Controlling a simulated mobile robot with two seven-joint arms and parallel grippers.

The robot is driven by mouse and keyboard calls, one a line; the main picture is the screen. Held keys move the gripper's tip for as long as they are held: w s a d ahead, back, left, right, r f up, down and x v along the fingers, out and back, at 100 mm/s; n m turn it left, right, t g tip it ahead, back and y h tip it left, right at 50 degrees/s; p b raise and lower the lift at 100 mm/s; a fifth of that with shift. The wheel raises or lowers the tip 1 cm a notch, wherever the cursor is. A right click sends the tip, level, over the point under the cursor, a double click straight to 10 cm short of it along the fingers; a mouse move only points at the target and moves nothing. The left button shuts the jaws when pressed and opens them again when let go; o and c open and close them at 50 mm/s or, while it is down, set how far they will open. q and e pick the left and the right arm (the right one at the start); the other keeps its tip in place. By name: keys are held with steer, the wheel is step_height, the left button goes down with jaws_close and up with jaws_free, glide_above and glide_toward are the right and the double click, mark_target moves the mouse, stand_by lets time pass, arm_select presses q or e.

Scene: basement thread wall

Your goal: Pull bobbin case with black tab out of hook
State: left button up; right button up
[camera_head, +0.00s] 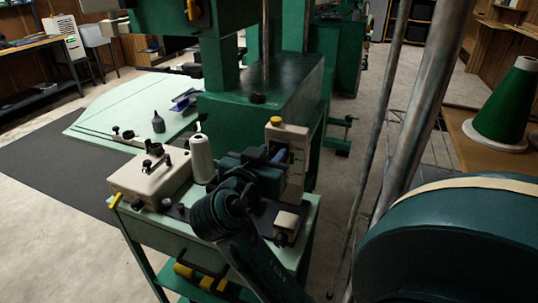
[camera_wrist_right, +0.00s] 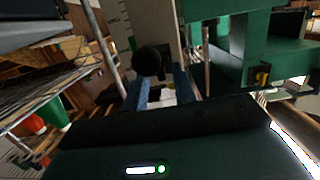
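My right gripper (camera_head: 266,157) reaches in from the bottom of the head view. Its blue fingers are at an upright beige unit with a yellow knob (camera_head: 275,121). In the right wrist view the two fingers (camera_wrist_right: 163,88) stand apart, with a pale patch between them. A round black knob (camera_wrist_right: 148,60) shows at the left fingertip; I cannot tell whether it touches. I cannot make out the bobbin case, its black tab or the hook; the gripper covers much of that area. My left gripper is not in view.
The unit stands on a pale green bench (camera_head: 180,228). A beige machine (camera_head: 150,180) and a white thread cone (camera_head: 202,158) stand to its left. A green machine column (camera_head: 240,120) rises behind. Metal poles and a large teal round form (camera_head: 455,245) crowd the right side.

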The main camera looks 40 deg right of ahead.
mark_target(279, 133)
jaws_close()
steer(key=shift+a, duration=0.1)
steer(key=shift+w, duration=0.1)
steer(key=shift+r+p, duration=1.2)
steer(key=shift+r, duration=0.25)
step_height(279, 133, up, 4)
steer(key=p, duration=0.3)
steer(key=shift+r, duration=0.1)
